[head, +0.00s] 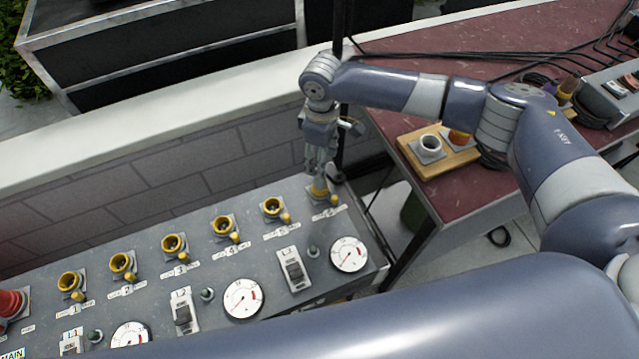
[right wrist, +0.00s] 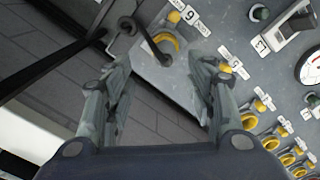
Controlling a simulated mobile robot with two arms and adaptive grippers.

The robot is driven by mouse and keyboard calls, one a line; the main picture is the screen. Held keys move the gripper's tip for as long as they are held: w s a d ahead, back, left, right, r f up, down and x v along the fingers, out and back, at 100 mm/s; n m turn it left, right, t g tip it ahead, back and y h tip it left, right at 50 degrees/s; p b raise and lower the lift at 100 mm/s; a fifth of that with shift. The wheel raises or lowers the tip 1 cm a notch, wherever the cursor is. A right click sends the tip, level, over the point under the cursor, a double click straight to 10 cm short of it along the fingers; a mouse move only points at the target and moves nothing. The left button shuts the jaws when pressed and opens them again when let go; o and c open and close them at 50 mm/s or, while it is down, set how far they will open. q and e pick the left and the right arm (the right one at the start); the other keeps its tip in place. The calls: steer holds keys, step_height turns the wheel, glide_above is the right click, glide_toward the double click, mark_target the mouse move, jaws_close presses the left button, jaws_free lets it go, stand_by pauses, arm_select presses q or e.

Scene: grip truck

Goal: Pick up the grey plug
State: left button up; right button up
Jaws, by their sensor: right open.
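My right gripper (head: 318,178) reaches down to the yellow socket numbered 6 at the right end of the grey panel. In the right wrist view its fingers (right wrist: 165,80) are spread apart with nothing between them. That view shows the yellow socket (right wrist: 165,42) just beyond the fingertips. My left gripper is not in view.
The grey panel (head: 215,282) carries a row of yellow sockets, switches and dials. A low wall (head: 130,170) runs behind it. The red table (head: 490,55) at the right holds an orange piece (head: 460,137) on the wooden board (head: 452,163) and black cables.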

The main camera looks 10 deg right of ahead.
mark_target(320, 184)
step_height(320, 184, down, 3)
steer(key=f, duration=0.3)
steer(key=f+p, duration=0.1)
steer(key=shift+s+a+f, duration=0.15)
steer(key=shift+s+a, duration=0.1)
steer(key=shift+s, duration=0.15)
steer(key=shift+w+f, duration=0.1)
steer(key=shift+f, duration=0.4)
jaws_close()
